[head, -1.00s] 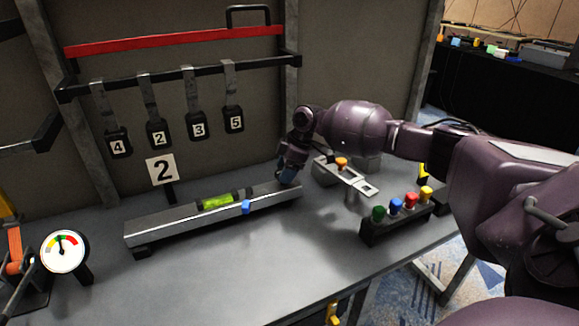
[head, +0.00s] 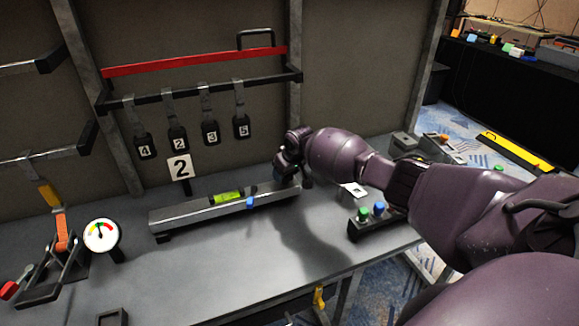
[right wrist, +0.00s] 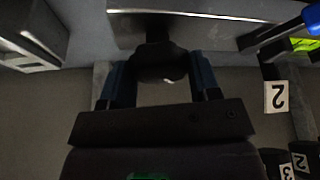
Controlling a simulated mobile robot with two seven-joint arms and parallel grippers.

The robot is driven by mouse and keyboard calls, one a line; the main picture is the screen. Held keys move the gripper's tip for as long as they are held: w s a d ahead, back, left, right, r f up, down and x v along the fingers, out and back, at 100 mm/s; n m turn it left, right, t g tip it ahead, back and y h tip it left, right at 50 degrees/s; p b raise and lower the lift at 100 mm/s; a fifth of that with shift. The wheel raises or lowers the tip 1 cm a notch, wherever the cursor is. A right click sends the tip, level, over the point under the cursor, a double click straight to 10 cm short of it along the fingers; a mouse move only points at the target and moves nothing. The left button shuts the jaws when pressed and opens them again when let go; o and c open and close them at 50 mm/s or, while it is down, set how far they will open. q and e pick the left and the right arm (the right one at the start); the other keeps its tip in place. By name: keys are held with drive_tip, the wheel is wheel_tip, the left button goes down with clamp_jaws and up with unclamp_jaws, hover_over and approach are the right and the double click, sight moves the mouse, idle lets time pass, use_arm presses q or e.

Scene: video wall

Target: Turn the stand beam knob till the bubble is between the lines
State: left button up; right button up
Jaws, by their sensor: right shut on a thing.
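The stand beam (head: 180,219) is a long grey bar lying on the bench, with a green bubble vial (head: 226,197) and a blue block (head: 250,203) on it. The bubble and its lines are too small to read. My right gripper (head: 290,172) is at the beam's right end. In the right wrist view its two blue fingers (right wrist: 158,82) are shut on the dark round knob (right wrist: 158,66), right beside the metal beam (right wrist: 195,30). The knob is hidden behind the gripper in the head view. My left gripper is out of view.
A gauge (head: 101,236) and a toggle clamp (head: 60,240) are at the left.

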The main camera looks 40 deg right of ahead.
drive_tip(key=m+h+p, duration=0.1)
drive_tip(key=m+p, duration=0.2)
drive_tip(key=m, duration=0.1)
drive_tip(key=shift+a+m+h+p, duration=0.2)
drive_tip(key=shift+m+h+p, duration=0.1)
drive_tip(key=shift+h+p, duration=0.1)
drive_tip(key=shift+s+f+m+g+h+p, duration=0.1)
drive_tip(key=shift+m+g+h+p, duration=0.3)
drive_tip(key=shift+m, duration=0.6)
use_arm(q)
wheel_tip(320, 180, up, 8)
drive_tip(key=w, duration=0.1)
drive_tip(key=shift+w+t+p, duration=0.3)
drive_tip(key=shift+p, duration=0.05)
use_arm(e)
drive_tip(key=shift+m, duration=0.6)
drive_tip(key=shift+f, duration=0.1)
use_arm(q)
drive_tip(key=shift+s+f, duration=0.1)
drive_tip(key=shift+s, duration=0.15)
use_arm(e)
drive_tip(key=shift+m, duration=0.3)
drive_tip(key=o, duration=0.9)
drive_tip(key=shift+d, duration=0.1)
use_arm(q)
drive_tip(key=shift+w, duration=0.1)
use_arm(e)
drive_tip(key=shift+r, duration=0.2)
